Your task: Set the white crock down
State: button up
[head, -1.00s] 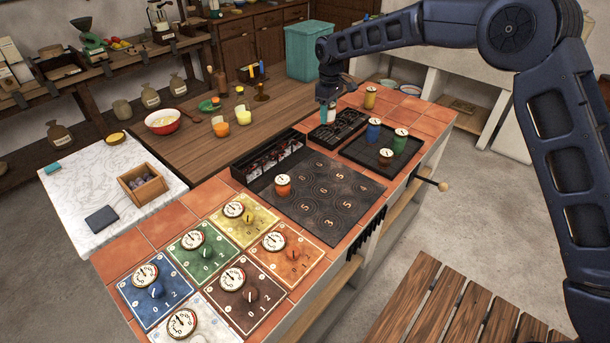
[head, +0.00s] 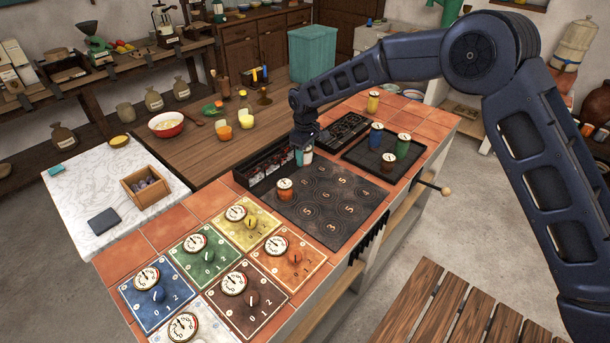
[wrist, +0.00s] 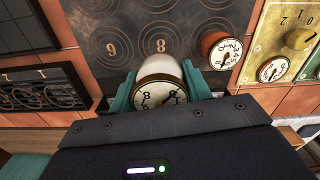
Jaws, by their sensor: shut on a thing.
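The white crock (wrist: 158,68) has a cream body and a dial on its lid. My gripper (wrist: 160,88) is shut on it, with one teal finger on each side. In the head view my gripper (head: 303,150) holds the white crock (head: 304,158) at the back edge of the dark numbered hob (head: 335,205). Most of the crock is hidden there by the gripper. It looks upright; I cannot tell whether its base touches the hob. An orange crock (head: 285,190) with a dial stands on the hob, to the right of the white crock in the wrist view (wrist: 222,50).
A long dark box (head: 262,178) runs along the hob's back edge, close to my gripper. A dark grate (head: 345,130) and a tray (head: 365,157) with blue, green and brown crocks lie to the right. A yellow crock (head: 373,101) stands behind. The hob's front is clear.

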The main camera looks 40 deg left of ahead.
aim_at(305, 182)
notch_tip(305, 182, down, 9)
jog(key=shift+f, duration=0.1)
dwell(0.4)
jog(key=shift+f, duration=0.1)
jog(key=o, duration=1.1)
jog(key=shift+o, duration=0.2)
notch_tip(305, 182, up, 12)
jog(key=shift+r, duration=0.15)
